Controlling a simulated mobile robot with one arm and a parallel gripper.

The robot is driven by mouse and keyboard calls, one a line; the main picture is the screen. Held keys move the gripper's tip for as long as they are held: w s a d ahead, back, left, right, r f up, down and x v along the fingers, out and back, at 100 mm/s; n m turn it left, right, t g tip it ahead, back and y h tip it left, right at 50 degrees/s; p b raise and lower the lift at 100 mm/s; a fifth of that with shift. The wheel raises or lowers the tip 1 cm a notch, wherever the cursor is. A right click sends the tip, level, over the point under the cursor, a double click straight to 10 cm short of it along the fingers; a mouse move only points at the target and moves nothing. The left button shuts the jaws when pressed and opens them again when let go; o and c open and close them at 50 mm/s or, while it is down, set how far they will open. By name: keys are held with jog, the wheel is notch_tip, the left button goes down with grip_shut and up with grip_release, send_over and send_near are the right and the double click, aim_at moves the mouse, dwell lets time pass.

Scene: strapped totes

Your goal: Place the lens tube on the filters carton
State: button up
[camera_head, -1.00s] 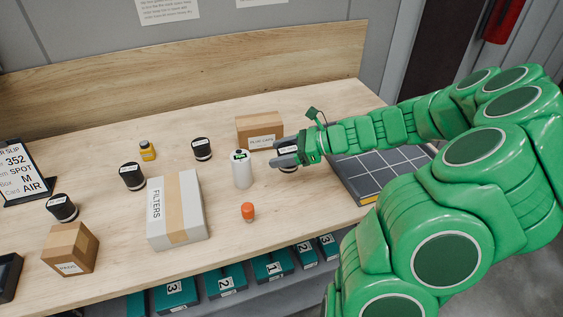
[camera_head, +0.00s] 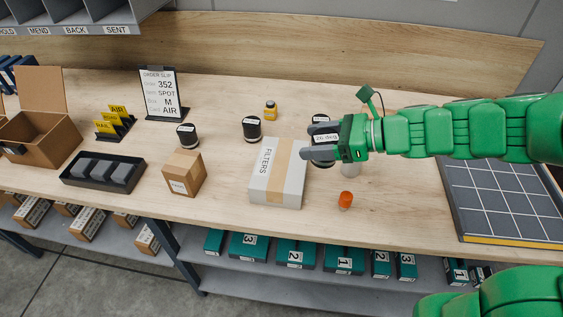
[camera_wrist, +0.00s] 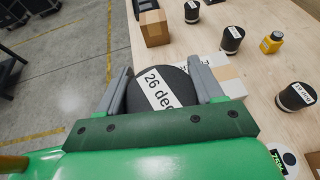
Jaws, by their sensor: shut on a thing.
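My gripper (camera_head: 320,144) is shut on a black lens tube (camera_head: 326,138) whose white label reads "26 deg". In the wrist view the tube's round black top (camera_wrist: 160,88) sits between the two grey fingers. The filters carton (camera_head: 262,187) is a white box with a tan tape strip, lying flat on the bench. My gripper is at the carton's upper right in the head view; the height of the tube above it is hard to tell. Part of the carton (camera_wrist: 237,86) shows behind the right finger in the wrist view.
Other black-capped tubes stand nearby (camera_head: 252,129) (camera_head: 187,136). A dark gridded tray (camera_head: 500,200) lies right.

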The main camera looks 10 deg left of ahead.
jog(key=s+a+r+n+g, duration=0.1)
jog(key=s+a, duration=0.3)
jog(key=a, duration=0.1)
send_over(275, 162)
jog(key=shift+f, duration=4.7)
jog(key=shift+w+f, duration=0.1)
jog(key=shift+f, duration=1.5)
jog(key=shift+f, duration=0.1)
jog(key=o, duration=1.2)
jog(key=shift+o, duration=0.2)
